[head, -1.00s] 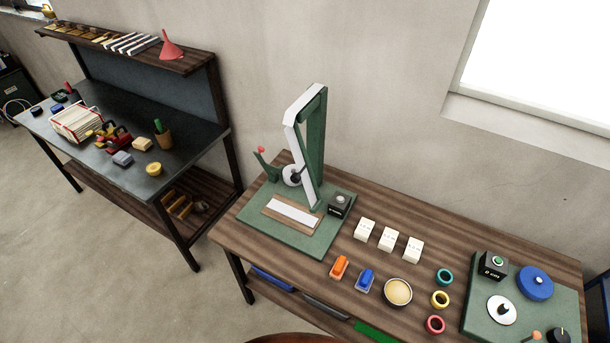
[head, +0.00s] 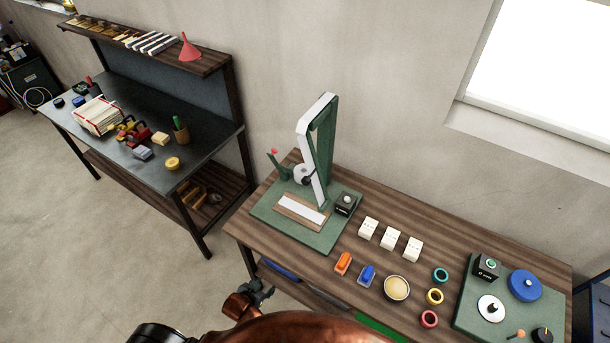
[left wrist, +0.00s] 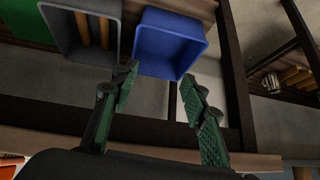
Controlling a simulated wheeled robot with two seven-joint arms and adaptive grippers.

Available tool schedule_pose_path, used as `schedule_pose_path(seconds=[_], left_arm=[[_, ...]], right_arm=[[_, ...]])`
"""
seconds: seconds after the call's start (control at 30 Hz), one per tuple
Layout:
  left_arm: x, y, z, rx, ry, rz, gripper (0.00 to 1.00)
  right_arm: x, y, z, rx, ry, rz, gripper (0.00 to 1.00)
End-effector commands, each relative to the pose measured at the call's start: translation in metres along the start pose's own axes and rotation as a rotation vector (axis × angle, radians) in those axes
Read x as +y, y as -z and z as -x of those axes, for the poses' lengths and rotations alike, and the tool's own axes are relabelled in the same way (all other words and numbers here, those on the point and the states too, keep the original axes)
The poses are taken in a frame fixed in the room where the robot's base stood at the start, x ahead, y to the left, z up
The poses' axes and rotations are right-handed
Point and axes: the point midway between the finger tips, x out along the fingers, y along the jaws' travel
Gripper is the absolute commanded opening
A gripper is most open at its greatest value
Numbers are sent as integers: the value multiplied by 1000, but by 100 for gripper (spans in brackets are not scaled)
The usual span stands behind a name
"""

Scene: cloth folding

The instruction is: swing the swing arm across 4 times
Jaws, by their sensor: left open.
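The swing-arm device stands on a green base plate (head: 320,239) at the left end of the near workbench. A tall green and white arm (head: 307,142) rises from it, and I cannot tell which part swings. A small post with a red tip (head: 274,152) and a pale round disc (head: 302,174) sit beside it. A white strip (head: 301,209) lies in front of it. My left gripper (head: 262,288) is below the bench's front edge, apart from the device. In the left wrist view its fingers (left wrist: 160,84) are spread with nothing between them. My right gripper is not in view.
White blocks (head: 390,239), orange and blue pieces, a round dish (head: 396,288) and coloured rings stand right of the device. Another green plate (head: 465,312) is farther right. Under the bench are a blue bin (left wrist: 168,42) and a grey bin (left wrist: 115,30).

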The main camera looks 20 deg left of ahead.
Motion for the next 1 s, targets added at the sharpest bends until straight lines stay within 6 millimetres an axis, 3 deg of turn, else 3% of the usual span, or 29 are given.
schedule_pose_path(seconds=[0.03,0.23,0.47,0.6,0.7,0.83,1.0], left_arm=[[-3,31,18,36,2,-3,41],[-10,120,73,149,6,-12,41],[-11,243,104,455,-9,-63,41],[-7,320,140,665,-27,-94,41],[-4,364,168,801,-41,-114,41],[0,398,193,911,-53,-129,41],[2,414,192,938,-57,-132,41]], right_arm=[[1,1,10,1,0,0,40],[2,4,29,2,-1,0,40],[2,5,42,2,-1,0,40],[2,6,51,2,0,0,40],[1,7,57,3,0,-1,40],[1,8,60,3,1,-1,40],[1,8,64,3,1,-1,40]])
